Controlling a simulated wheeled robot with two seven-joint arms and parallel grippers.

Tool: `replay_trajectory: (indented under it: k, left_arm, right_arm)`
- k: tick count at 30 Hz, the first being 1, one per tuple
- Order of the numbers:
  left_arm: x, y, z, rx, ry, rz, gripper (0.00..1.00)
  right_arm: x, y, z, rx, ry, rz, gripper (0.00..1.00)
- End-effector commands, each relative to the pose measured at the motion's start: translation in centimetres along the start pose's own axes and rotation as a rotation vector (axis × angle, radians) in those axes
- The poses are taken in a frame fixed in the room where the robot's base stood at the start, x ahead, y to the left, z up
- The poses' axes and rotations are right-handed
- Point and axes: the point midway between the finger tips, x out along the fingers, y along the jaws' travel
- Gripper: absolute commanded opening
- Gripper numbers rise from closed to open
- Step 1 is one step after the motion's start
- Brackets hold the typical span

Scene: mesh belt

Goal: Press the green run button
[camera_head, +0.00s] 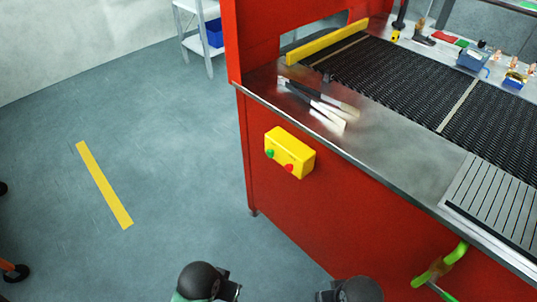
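The green run button (270,153) sits on the left part of the front face of a yellow control box (298,146). A red button (289,168) is on the same face, to its right. The box is mounted on the red front panel of the belt machine (300,215), just below the steel edge. Nothing touches or covers the green button. Dark rounded parts of my arms show at the bottom edge, well below the box. I see no gripper fingers of either arm.
A steel ledge (395,160) runs above the box, with light and dark handled tools (318,108) lying on it. The black mesh belt (400,75) lies behind. A green handle-like object (440,272) is at the panel's lower right. The floor left is open, with a yellow stripe (104,186).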

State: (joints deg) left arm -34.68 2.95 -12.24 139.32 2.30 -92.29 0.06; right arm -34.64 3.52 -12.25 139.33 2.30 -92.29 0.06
Motion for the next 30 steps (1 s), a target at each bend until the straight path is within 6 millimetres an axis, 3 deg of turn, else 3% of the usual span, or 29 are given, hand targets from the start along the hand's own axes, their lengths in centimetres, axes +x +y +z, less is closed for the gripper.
replay_trajectory:
  k: [30]
  left_arm:
    - [-0.12, -0.12, -0.19, 0.003, 0.004, -0.002, 0.00]
  right_arm:
    - [-0.04, -0.06, -0.11, 0.003, 0.003, -0.002, 0.36]
